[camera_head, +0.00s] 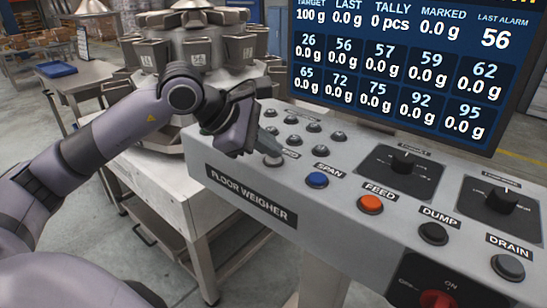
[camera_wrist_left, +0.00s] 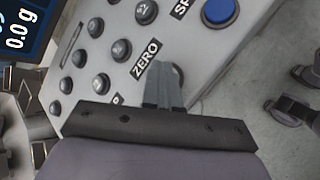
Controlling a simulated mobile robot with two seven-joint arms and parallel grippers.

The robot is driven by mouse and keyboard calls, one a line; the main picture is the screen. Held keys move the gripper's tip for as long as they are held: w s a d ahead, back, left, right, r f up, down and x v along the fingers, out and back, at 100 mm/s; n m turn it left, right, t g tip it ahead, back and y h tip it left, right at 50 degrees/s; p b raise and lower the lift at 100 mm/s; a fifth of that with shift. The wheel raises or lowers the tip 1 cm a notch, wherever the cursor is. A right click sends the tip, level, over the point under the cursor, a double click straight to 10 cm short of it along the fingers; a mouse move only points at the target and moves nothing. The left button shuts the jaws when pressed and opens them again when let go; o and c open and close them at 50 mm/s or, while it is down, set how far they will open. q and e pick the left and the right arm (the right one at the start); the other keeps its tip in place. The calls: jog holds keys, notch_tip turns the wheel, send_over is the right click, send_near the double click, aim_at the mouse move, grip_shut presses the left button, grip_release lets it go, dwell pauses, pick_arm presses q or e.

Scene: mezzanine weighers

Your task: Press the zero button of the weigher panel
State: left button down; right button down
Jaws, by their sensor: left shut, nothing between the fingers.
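The weigher panel (camera_head: 240,176) is a sloped grey console marked FLOOR WEIGHER. Its zero button (camera_head: 273,161) is a small grey button left of the blue SPAN button (camera_head: 317,180). My left gripper (camera_head: 268,148) is shut and empty, its fingertips right at the zero button and covering part of it and its label. In the left wrist view the ZERO label (camera_wrist_left: 146,60) is readable beside the fingers (camera_wrist_left: 160,78), and the edge of the zero button (camera_wrist_left: 179,74) shows behind them. I cannot tell whether the fingertips touch it. My right gripper is out of view.
Several small dark buttons (camera_head: 292,120) sit behind the zero button. The orange FEED button (camera_head: 370,204), DUMP button (camera_head: 433,233) and DRAIN button (camera_head: 508,267) run to the right. A large screen (camera_head: 400,75) stands behind the panel. Metal weigher machinery (camera_head: 195,50) stands at the left.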

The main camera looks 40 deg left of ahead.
aim_at(269, 160)
pick_arm(q)
jog(key=shift+r, duration=0.1)
jog(key=shift+r+p, duration=0.6)
jog(key=shift+r, duration=0.1)
jog(key=shift+r, duration=0.1)
notch_tip(269, 160, up, 5)
jog(key=p, duration=0.4)
dwell(1.0)
